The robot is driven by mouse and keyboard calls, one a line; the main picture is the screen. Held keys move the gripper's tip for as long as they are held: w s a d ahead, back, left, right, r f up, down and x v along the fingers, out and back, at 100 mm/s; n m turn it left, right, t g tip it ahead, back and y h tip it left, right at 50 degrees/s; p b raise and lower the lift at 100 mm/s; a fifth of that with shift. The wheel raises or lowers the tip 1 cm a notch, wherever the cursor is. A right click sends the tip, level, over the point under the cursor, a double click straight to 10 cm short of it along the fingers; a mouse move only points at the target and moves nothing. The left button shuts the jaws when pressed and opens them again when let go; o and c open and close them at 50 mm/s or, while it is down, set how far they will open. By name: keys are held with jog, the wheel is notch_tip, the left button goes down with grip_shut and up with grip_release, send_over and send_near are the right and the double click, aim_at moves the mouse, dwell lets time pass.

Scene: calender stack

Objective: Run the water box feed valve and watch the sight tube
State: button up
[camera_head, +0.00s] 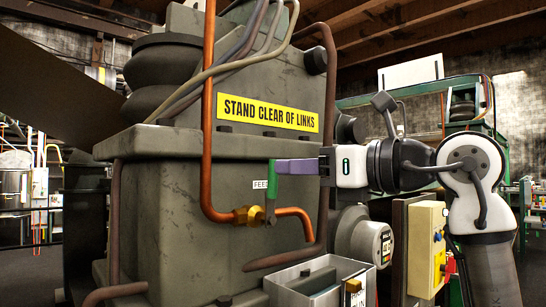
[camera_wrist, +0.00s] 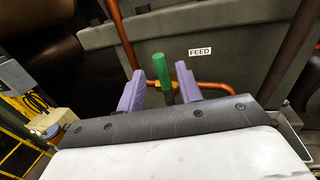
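The feed valve has a brass body (camera_head: 249,215) on a copper pipe (camera_head: 208,110) and an upright green handle (camera_head: 271,186). A small FEED label (camera_head: 260,184) is beside it. My gripper (camera_head: 284,166) reaches in from the right, its purple fingers level with the handle's upper part. In the wrist view the green handle (camera_wrist: 161,68) stands between the spread fingers of my gripper (camera_wrist: 160,74), with a gap on each side. The grip is open and holds nothing. An open-topped metal box (camera_head: 316,280) is below the valve. I cannot make out a sight tube.
A large grey machine housing with a yellow STAND CLEAR OF LINKS sign (camera_head: 268,113) is behind the valve. A brown pipe (camera_head: 326,150) runs close to my gripper. A round gauge (camera_head: 367,240) and a yellow control box (camera_head: 427,250) are below my arm.

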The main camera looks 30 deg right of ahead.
aim_at(273, 203)
jog(key=p+x, duration=0.1)
jog(key=x, duration=0.4)
jog(key=shift+w+a, duration=0.1)
jog(key=shift+w, duration=0.05)
grip_shut()
